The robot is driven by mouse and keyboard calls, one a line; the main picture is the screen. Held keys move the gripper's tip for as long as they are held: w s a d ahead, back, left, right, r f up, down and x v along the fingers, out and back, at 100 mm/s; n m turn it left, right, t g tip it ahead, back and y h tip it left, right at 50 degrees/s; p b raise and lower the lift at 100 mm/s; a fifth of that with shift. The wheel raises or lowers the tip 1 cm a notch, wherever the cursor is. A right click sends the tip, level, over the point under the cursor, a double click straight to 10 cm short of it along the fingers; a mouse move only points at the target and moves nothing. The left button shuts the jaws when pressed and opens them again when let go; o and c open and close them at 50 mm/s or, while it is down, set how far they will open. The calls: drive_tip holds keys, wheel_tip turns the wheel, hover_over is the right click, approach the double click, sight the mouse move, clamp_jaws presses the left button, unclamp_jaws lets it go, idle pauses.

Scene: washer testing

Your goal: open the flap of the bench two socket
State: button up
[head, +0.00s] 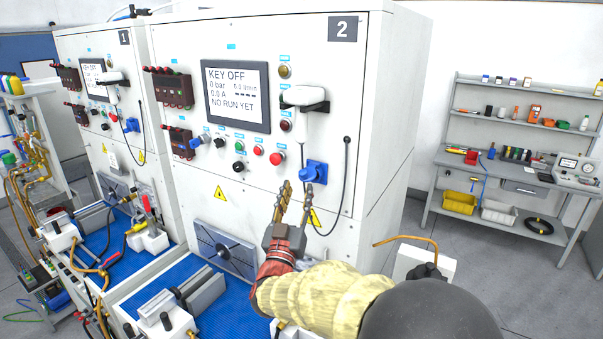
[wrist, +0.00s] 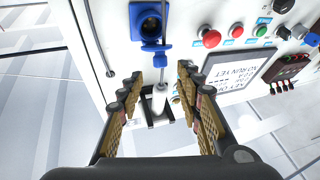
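The bench two socket (head: 316,174) is a blue fitting low on the right of the cabinet front marked 2. In the wrist view, which is upside down, the socket (wrist: 151,10) shows a dark round opening. Its blue flap (wrist: 157,47) stands out from the edge nearest my gripper, apparently swung clear of the opening. My gripper (head: 296,188) is in front of the cabinet, by the socket in the head view. In the wrist view my gripper (wrist: 160,80) is open, with nothing between its fingertips. The socket is beyond the fingertips.
A white handset (head: 303,98) hangs in a holder above the socket, and a cable (head: 346,185) hangs to its right. Red, green and black controls (head: 277,158) sit to the left. A blue mat with a vise (head: 175,300) lies below. A shelf bench (head: 500,170) stands at right.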

sight(301, 176)
drive_tip(key=shift+p+x, duration=0.95)
drive_tip(key=shift+x, duration=3.05)
drive_tip(key=shift+f, duration=0.1)
drive_tip(key=shift+c, duration=1.3)
drive_tip(key=shift+a, duration=0.1)
clamp_jaws()
